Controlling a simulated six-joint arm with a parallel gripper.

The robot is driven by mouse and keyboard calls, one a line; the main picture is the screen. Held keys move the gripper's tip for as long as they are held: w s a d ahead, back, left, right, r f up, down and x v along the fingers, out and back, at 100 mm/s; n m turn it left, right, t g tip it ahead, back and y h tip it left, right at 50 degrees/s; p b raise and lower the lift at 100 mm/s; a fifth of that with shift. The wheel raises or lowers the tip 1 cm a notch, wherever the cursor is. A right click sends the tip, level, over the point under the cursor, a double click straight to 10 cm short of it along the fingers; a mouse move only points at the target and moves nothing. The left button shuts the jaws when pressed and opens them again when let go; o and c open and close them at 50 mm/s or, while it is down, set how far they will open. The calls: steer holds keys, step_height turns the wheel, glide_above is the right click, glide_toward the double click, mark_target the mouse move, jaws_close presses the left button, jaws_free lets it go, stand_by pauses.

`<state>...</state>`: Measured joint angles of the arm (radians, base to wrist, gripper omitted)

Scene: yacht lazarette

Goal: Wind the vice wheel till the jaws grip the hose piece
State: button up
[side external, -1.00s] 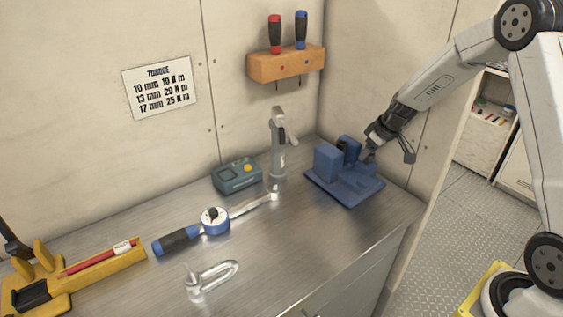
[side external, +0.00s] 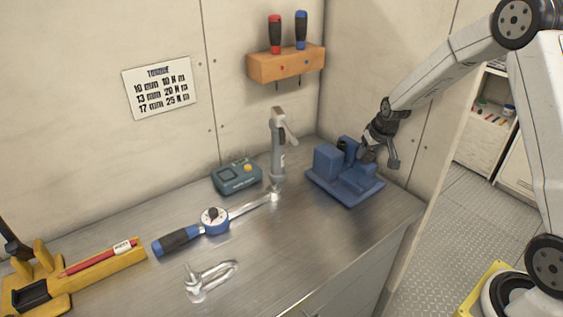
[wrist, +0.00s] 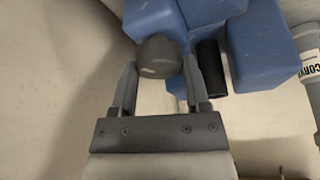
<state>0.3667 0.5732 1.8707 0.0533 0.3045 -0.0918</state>
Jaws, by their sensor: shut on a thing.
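The blue vice (side external: 347,188) stands on the steel bench near the right corner, and its blue blocks fill the top of the wrist view (wrist: 262,45). Its dark round wheel (wrist: 158,56) sits between the fingers of my gripper (wrist: 160,72), which is shut on it. In the side view my gripper (side external: 369,154) reaches the vice from the right and hides the wheel. The hose piece (wrist: 209,66) is a short black cylinder between the blue jaws; its top shows in the side view (side external: 342,146). I cannot tell whether both jaws touch it.
A grey upright tool (side external: 278,145) and a teal box (side external: 237,176) stand left of the vice. A torque wrench (side external: 213,219), a metal shackle (side external: 211,279) and a yellow holder (side external: 100,272) lie further left. A wooden screwdriver rack (side external: 286,64) hangs above.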

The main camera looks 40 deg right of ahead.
steer(key=shift+m+g+h, duration=0.3)
steer(key=shift+m+h, duration=0.1)
steer(key=shift+m, duration=0.8)
steer(key=o, duration=1.3)
steer(key=shift+a+r, duration=0.1)
steer(key=shift+r, duration=0.05)
steer(key=shift+v, duration=3.8)
